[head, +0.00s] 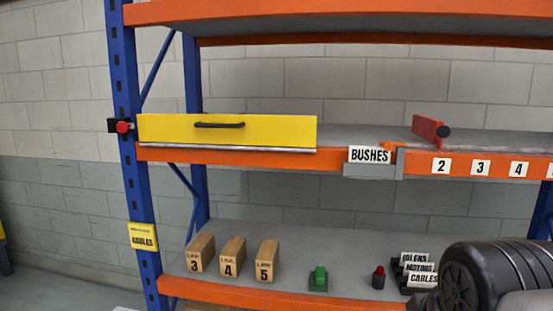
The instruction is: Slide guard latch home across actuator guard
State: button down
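I cannot tell for sure which parts are the guard and the latch. A yellow panel (170,130) with a dark bar handle (220,125) stands along the left front of the middle shelf, a grey strip along its lower edge. A red knob (123,127) on a black block sits on the blue post at the panel's left end. A red bar (427,124) with a black round end lies on the same shelf, well right of the panel and apart from it. My gripper is not in view; dark ribbed parts of my arm show at the lower right.
The orange middle shelf edge carries a BUSHES label (370,155) on a grey holder and number labels. The lower shelf holds several numbered wooden blocks (233,257), a green part (318,279), a red-and-black part (378,277) and stacked labels (420,268). The shelf between panel and red bar is clear.

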aim_at(122, 127)
jog(key=u, duration=1.4)
